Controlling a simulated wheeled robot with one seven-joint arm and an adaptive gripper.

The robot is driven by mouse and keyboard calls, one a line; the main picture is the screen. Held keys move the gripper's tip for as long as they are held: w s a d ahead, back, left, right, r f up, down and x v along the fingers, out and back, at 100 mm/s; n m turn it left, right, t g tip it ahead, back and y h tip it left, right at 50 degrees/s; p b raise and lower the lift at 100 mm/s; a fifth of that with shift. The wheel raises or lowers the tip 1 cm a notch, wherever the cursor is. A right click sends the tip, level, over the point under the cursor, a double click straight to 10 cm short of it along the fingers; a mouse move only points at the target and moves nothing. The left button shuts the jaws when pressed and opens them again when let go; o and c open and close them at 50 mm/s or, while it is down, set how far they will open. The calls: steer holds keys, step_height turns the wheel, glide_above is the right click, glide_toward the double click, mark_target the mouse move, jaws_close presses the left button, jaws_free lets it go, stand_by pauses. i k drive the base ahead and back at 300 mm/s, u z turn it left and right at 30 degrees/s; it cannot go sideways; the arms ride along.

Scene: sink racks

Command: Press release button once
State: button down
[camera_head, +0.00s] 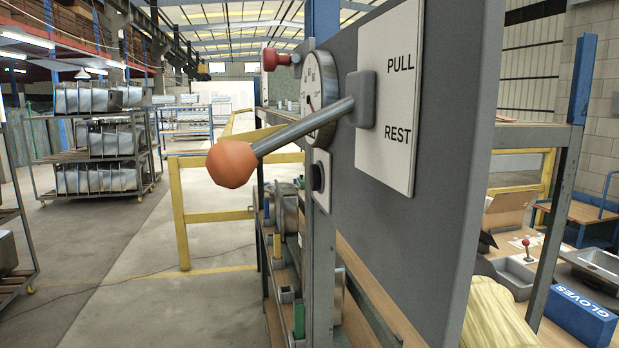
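A grey upright panel (440,150) stands close on the right, seen at a steep slant. A dark round button (318,177) sits on a small light plate below a round dial gauge (318,100); no label on it is readable, so I cannot tell for sure that it is the release button. A metal lever with an orange ball knob (231,164) sticks out leftward from the panel, beside a white plate (390,95) reading PULL and REST. My gripper is not in view.
A red knob (277,59) sits at the upper left of the gauge. Shelves with parts lie behind and below the panel. A blue GLOVES box (581,316) is at the lower right. A yellow rail (182,215) stands behind; open floor lies at left.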

mark_target(315, 175)
steer(key=z, duration=1.5)
steer(key=k, duration=2.05)
steer(key=u, duration=1.35)
